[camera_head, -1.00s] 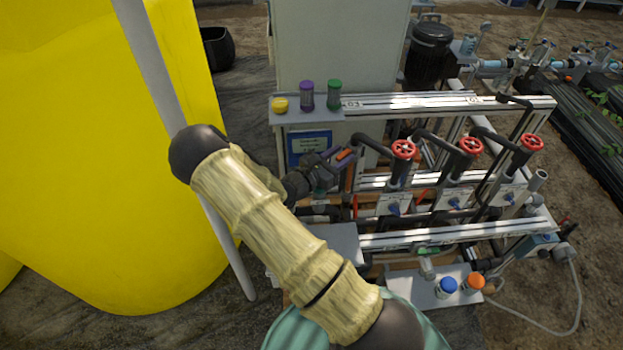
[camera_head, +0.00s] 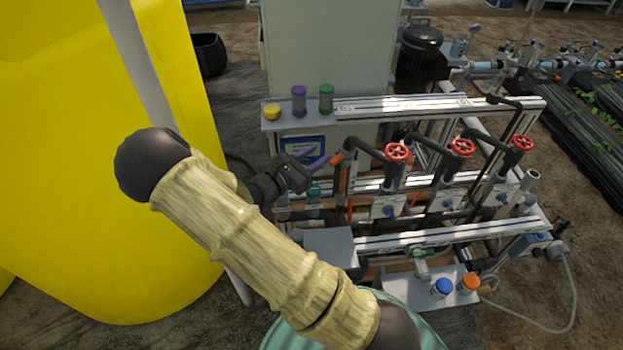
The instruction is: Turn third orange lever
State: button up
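An orange lever or handle (camera_head: 337,158) shows at the left end of the skid's pipework, just right of my gripper. Smaller red-orange parts show lower on the rack, at the left (camera_head: 349,209) and beside the middle panel (camera_head: 411,202). They are too small to tell whether they are levers, and I cannot tell which one is third. My gripper (camera_head: 298,174) is dark and small, in front of the blue sign at the skid's left end. It appears apart from the orange handle. Its fingers are too unclear to show whether they are open or shut.
Red handwheels (camera_head: 396,153) stand on black pipes along the rack. Purple (camera_head: 299,100), green (camera_head: 326,98) and yellow (camera_head: 272,112) containers sit on the upper left shelf. A yellow tank (camera_head: 90,200) fills the left. Blue-capped (camera_head: 443,287) and orange-capped (camera_head: 468,283) bottles stand front right.

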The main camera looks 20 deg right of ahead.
jog(key=s+r+m+g+y+p, duration=0.3)
jog(key=s+m+g+y+p, duration=0.2)
jog(key=s+m+g+y, duration=0.5)
jog(key=s+a+r+m+t+y+p, duration=0.4)
jog(key=s+a+r+m+y+p, duration=0.1)
jog(key=a+r+m, duration=0.3)
jog(key=shift+s+r+m+y+p, duration=0.45)
jog(key=shift+s+r+m, duration=0.15)
jog(key=shift+s, duration=0.3)
jog(key=shift+f, duration=0.15)
